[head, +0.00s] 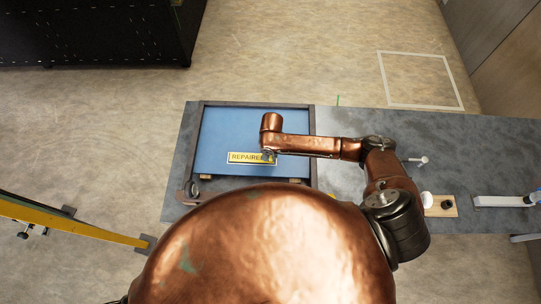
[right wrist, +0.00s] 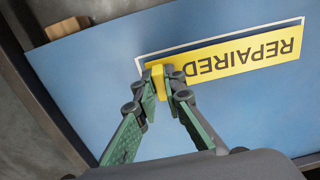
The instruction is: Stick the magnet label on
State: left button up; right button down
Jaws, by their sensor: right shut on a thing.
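The yellow magnet label (head: 240,157) reads REPAIRED in dark letters. It is at the lower middle of the blue panel (head: 225,130). My right gripper (head: 268,156) is at the label's right end in the head view. In the right wrist view, the gripper (right wrist: 162,84) is shut on the label's yellow grip block, and the label (right wrist: 240,56) appears upside down. A white outline (right wrist: 215,37) shows along the label's far edge and at its gripped end, roughly parallel to it. I cannot tell whether the label touches the panel. My left gripper is out of view.
A dark frame (head: 312,115) surrounds the panel on the grey table (head: 460,140). A dark ring-like part (head: 191,189) lies at the table's left. A wooden block (head: 438,206) and a pale bar (head: 500,201) are at the right. A yellow beam (head: 75,225) stands at the left.

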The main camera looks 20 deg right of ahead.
jog(key=shift+f, duration=0.4)
dwell(0.4)
dwell(0.4)
jog(key=c, duration=1.9)
grip_release()
jog(key=shift+c, duration=0.2)
notch_tip(320, 180, up, 12)
